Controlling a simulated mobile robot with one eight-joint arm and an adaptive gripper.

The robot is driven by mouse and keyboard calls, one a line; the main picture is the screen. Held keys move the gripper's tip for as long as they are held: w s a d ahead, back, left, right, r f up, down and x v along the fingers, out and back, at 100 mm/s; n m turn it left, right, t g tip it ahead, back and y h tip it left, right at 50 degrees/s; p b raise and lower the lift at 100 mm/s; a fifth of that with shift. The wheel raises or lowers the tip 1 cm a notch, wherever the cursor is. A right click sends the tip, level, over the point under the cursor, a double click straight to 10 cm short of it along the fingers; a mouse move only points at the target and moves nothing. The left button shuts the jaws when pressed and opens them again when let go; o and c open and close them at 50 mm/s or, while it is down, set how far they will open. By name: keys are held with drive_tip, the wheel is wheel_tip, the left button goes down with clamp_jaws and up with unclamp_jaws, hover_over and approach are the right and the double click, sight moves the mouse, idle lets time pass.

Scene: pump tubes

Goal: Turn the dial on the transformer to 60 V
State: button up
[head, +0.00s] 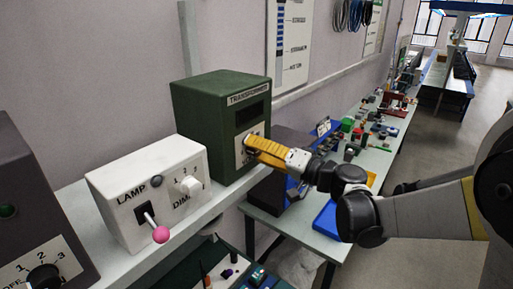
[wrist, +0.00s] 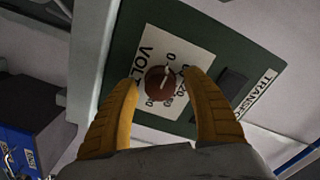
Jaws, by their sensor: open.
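The transformer (head: 200,115) is a green box labelled TRANSFORMER, on the shelf against the wall. Its front has a dark window (head: 250,115) and a white scale plate marked VOLT. In the wrist view the dial (wrist: 160,83) is a round red-brown knob on this plate, with numbers around it. The numbers are small and partly hidden, so I cannot read its setting. My gripper (wrist: 161,88) is open, its yellow fingers on either side of the dial; I cannot tell whether they touch it. In the head view my gripper (head: 252,146) hides the dial.
A white lamp dimmer box (head: 150,185) with a pink-tipped lever (head: 160,234) stands left of the transformer. A dark grey box (head: 25,200) with a numbered knob is at far left. A lower bench (head: 290,230) with blue bins and small parts runs below my arm.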

drive_tip(key=c, duration=1.2)
drive_tip(key=shift+m, duration=0.3)
drive_tip(key=m+b, duration=0.2)
drive_tip(key=m, duration=0.1)
drive_tip(key=shift+f+m+b, duration=0.1)
drive_tip(key=shift+m+b, duration=0.2)
drive_tip(key=m+b, duration=0.2)
drive_tip(key=m, duration=0.2)
drive_tip(key=shift+m, duration=0.3)
drive_tip(key=o, duration=1.2)
